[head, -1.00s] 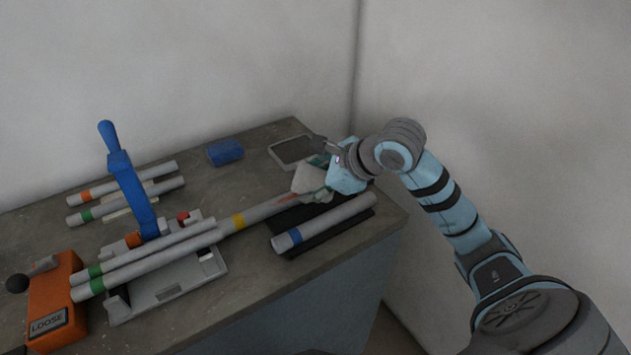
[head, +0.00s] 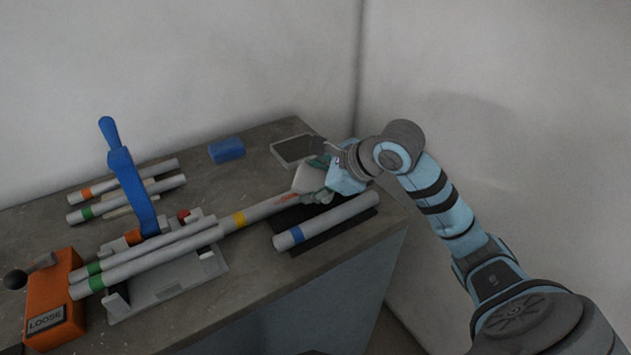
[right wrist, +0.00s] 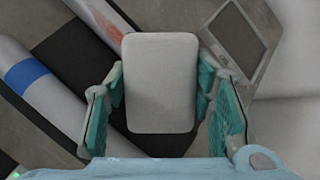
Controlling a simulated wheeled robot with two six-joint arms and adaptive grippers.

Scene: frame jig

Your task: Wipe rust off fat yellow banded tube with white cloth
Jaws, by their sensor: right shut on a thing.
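The fat grey tube with a yellow band (head: 238,219) lies slanting across the bench, in line with the clamp fixture. A reddish rust patch (head: 286,198) shows near its far right end, and also in the right wrist view (right wrist: 103,22). My right gripper (head: 320,188) is shut on the white cloth (head: 307,178), a pale rounded pad between the two teal-lined fingers in the right wrist view (right wrist: 162,85). The cloth is close beside the rust patch; I cannot tell whether it touches the tube. The tube's far end is partly hidden. My left gripper is not in view.
A blue-banded tube (head: 325,220) lies on a dark mat (head: 310,243) in front. A grey clamp fixture (head: 160,293) with a blue lever (head: 130,180) and an orange LOOSE box (head: 52,305) stand left. A blue block (head: 227,150) and grey tray (head: 294,150) lie behind.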

